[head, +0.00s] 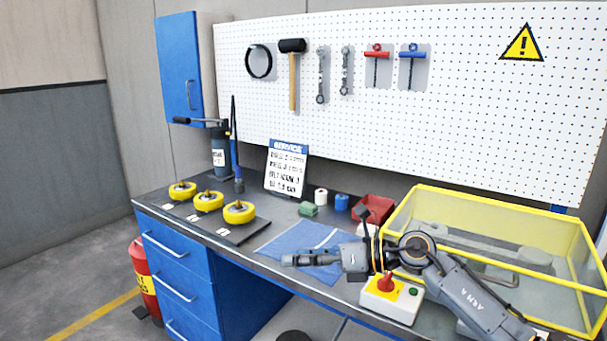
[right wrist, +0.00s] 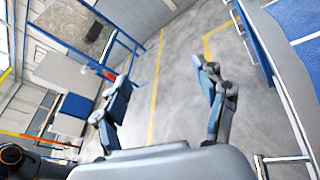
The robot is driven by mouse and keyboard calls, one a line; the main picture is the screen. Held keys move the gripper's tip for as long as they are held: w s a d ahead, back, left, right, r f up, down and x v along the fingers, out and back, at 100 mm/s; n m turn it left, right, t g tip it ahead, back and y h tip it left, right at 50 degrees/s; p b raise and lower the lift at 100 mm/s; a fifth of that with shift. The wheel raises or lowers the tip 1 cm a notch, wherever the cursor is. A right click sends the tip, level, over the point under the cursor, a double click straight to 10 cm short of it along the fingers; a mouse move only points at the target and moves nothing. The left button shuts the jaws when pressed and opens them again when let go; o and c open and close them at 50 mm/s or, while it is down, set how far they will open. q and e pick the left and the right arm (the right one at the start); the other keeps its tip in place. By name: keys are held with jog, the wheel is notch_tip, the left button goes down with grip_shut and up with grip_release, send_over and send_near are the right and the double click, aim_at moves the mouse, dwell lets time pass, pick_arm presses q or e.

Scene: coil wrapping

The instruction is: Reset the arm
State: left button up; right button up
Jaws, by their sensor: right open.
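My right arm (head: 462,290) comes in from the lower right of the head view and reaches left over the workbench. My right gripper (head: 290,260) points left above the blue mat (head: 276,247) and the bench's front edge. In the right wrist view its two fingers (right wrist: 162,72) are spread apart with only floor seen between them, so it is open and empty. The forearm passes behind and above the control box with a red knob (head: 387,284). My left gripper is not in view.
Several yellow wheels (head: 209,200) stand on a dark mat at the bench's left. A red bin (head: 374,210) and a yellow-framed clear case (head: 497,205) stand at the right. A service sign (head: 287,168) stands at the back. Tools hang on the white pegboard (head: 450,110).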

jog(key=s+d+f+n+t+h, duration=0.55)
jog(key=d+f+n+h, duration=0.3)
jog(key=n, duration=0.85)
jog(key=s+d+f+n+t+h, duration=0.6)
jog(key=d+f+n, duration=0.3)
jog(key=n, duration=0.8)
jog(key=s+d+f+m+g, duration=0.15)
jog(key=s+f+g, duration=0.25)
jog(key=s, duration=0.5)
jog(key=s+d+f+m+g, duration=0.1)
jog(key=s+f+m+g, duration=0.1)
jog(key=s+f+g, duration=0.45)
jog(key=s+d+f+m+g, duration=0.1)
jog(key=s+f+m+g, duration=0.15)
jog(key=s, duration=0.75)
notch_tip(320, 180, down, 26)
jog(key=s, duration=0.1)
jog(key=s+d+f+n+g, duration=0.1)
jog(key=s+d+f, duration=0.1)
jog(key=s+f, duration=1.4)
jog(key=shift+s+d+g, duration=0.25)
jog(key=shift+s+g, duration=0.1)
jog(key=shift+s, duration=0.1)
